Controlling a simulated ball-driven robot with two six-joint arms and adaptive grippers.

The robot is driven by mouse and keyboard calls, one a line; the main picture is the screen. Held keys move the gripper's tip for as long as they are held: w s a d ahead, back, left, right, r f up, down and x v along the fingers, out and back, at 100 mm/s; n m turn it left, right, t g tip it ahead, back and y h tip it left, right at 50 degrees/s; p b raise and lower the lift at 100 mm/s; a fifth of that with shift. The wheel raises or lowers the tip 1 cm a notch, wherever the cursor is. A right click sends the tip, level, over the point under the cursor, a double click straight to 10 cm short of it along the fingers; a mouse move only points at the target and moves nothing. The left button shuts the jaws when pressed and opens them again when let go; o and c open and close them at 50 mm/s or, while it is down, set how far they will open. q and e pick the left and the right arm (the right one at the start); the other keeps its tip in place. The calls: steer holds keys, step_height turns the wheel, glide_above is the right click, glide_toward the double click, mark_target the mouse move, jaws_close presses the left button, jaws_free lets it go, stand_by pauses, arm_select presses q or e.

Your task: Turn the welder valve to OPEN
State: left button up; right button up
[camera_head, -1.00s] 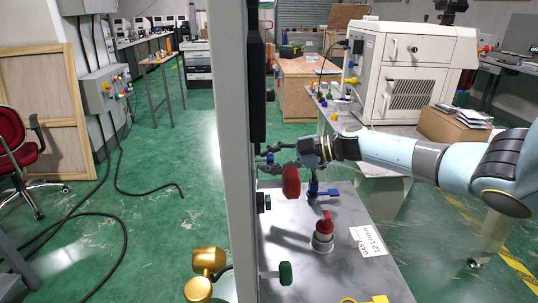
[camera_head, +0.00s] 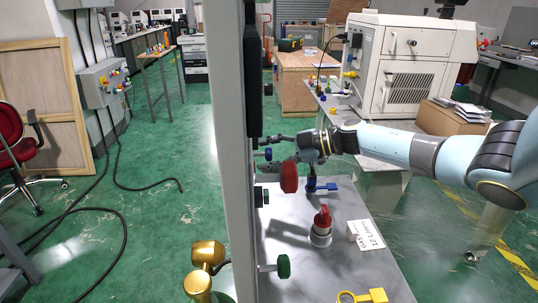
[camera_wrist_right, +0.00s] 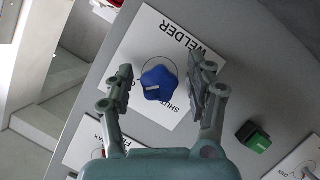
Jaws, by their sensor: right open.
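The welder valve is a blue star-shaped knob (camera_wrist_right: 159,82) with a pale mark on it, on a white plate (camera_wrist_right: 166,32) lettered WELDER and SHUT. An OPEN mark on this plate does not show clearly. My right gripper (camera_wrist_right: 162,75) is open, one finger on each side of the knob, with gaps visible between. In the head view, the right gripper (camera_head: 268,150) reaches to the panel at the blue knob (camera_head: 268,154). The panel face is seen almost edge-on there.
A green knob (camera_wrist_right: 253,137) is on the panel near the right finger. In the head view, a red knob (camera_head: 289,177), a red-capped fitting (camera_head: 322,221) and a green knob (camera_head: 283,266) stand nearby. The grey upright panel edge (camera_head: 229,150) is at the left.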

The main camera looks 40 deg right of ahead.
steer(key=v, duration=1.2)
steer(key=shift+d, duration=0.1)
